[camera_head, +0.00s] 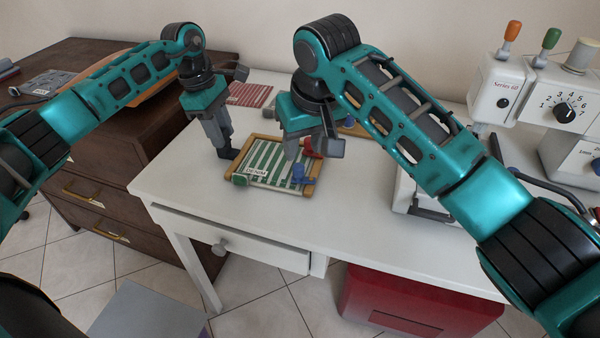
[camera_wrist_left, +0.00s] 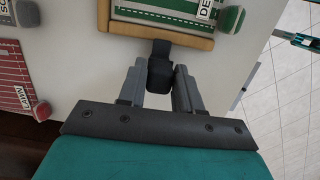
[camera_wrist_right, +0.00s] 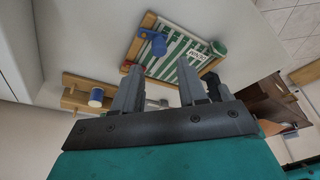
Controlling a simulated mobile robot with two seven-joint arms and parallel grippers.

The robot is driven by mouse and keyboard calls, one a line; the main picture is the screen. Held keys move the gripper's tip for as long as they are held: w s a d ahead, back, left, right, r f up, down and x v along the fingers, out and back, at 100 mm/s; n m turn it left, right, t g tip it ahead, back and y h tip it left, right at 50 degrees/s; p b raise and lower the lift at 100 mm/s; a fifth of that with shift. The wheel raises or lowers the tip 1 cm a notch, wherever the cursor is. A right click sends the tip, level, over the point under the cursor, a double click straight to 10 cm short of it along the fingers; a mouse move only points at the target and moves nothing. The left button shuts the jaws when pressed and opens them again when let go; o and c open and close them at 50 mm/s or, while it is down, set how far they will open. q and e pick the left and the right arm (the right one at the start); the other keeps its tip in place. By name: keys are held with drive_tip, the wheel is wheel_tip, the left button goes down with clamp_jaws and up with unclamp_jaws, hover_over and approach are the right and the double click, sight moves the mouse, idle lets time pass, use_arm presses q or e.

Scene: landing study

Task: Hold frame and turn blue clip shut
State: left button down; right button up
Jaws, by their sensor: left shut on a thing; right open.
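The wooden frame (camera_head: 254,186) lies on the white desk with green-and-white striped cloth and a DENIM label. The blue clip (camera_head: 300,176) is at its near right side; it also shows in the right wrist view (camera_wrist_right: 153,42), but I cannot tell how far it is turned. My left gripper (camera_head: 226,152) is shut on a dark tab at the frame's left edge; the left wrist view shows the tab (camera_wrist_left: 160,66) between the fingers. My right gripper (camera_wrist_right: 158,74) is open and empty above the frame's right end, apart from the blue clip. A red part (camera_head: 313,147) shows beside it.
A red striped piece (camera_head: 250,94) lies behind. A sewing machine (camera_head: 510,90) stands at right. The desk front (camera_head: 220,215) is clear.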

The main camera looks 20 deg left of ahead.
sight(299, 167)
drive_tip(key=shift+x, duration=3.6)
clamp_jaws()
